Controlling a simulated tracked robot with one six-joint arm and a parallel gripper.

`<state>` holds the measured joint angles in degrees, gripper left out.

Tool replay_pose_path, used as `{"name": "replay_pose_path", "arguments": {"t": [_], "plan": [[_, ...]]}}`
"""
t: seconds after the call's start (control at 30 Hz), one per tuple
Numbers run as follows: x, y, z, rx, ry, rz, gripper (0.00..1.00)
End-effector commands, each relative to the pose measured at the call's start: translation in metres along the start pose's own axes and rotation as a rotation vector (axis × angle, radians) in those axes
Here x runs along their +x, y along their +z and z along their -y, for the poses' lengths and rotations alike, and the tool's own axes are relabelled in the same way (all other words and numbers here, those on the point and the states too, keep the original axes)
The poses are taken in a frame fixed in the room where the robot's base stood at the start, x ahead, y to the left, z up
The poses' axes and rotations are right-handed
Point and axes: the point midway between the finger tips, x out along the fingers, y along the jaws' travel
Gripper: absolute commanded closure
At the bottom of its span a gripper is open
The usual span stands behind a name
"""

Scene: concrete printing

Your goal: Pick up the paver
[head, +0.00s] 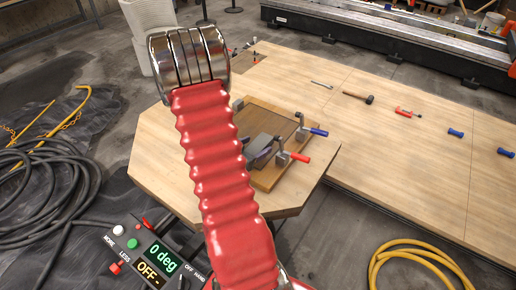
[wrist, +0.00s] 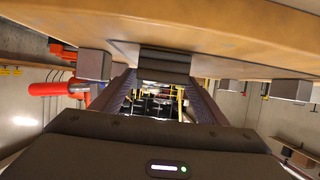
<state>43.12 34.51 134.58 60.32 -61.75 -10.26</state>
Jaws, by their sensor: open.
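In the wrist view, my gripper (wrist: 160,95) shows its two dark fingers apart, one on each side. A dark block (wrist: 165,62), which looks like the paver, lies between and just beyond the fingertips, against a wooden surface across the top of that view. I cannot tell whether the fingers touch it. In the head view, a dark grey slab (head: 259,144), which seems to be the same paver, lies at the lower part of a clamped wooden board (head: 265,118). My red sleeved arm covers the left part of the board and most of my gripper there.
Clamps with a red handle (head: 299,157) and a blue handle (head: 318,132) stand at the board's right edge. A mallet (head: 358,97) and other tools lie on the long table (head: 420,150). A yellow hose (head: 420,262) and a black hose (head: 50,185) lie on the floor.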

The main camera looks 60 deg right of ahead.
Motion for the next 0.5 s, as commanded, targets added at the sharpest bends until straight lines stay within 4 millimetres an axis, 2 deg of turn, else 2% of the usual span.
{"name": "replay_pose_path", "arguments": {"t": [0.1, 0.2, 0.5], "plan": [[0.016, 0.0, -0.001, 0.001, 0.002, 0.0, 0.33], [0.023, 0.0, -0.001, 0.0, 0.001, 0.001, 0.33], [0.025, 0.0, 0.0, 0.0, -0.001, 0.001, 0.33]]}}
